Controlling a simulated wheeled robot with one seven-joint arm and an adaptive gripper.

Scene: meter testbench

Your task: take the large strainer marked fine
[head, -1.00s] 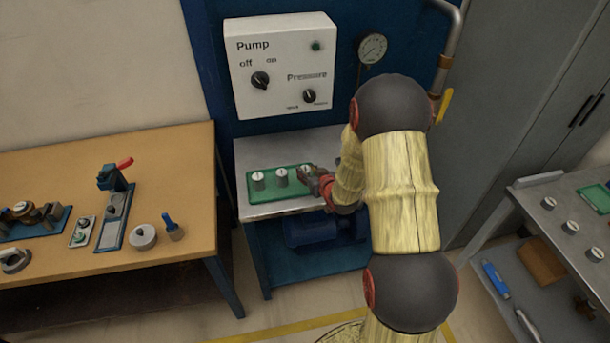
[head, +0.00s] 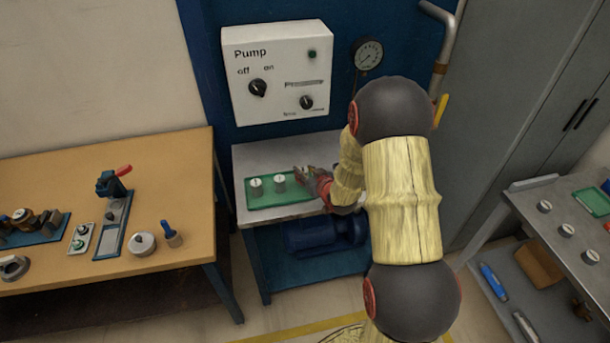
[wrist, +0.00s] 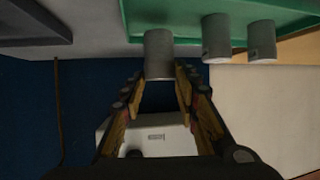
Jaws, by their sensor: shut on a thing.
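A green tray (head: 270,203) lies on the bench below the pump panel. Two grey strainers stand on it in the head view, a left one (head: 256,187) and a middle one (head: 279,182). My gripper (head: 308,174) is at the right end of the tray. In the wrist view my gripper (wrist: 160,82) is shut on a third grey, cylindrical strainer (wrist: 159,50), with a finger on each side. Markings on the strainers are too small to read. I cannot tell whether the held strainer is clear of the tray.
The pump panel (head: 277,75) and a pressure gauge (head: 367,54) are on the wall behind the bench. A wooden workbench (head: 175,235) with tools stands at left. A grey table (head: 540,205) with several small cylinders stands at right. A blue motor (head: 310,235) sits below.

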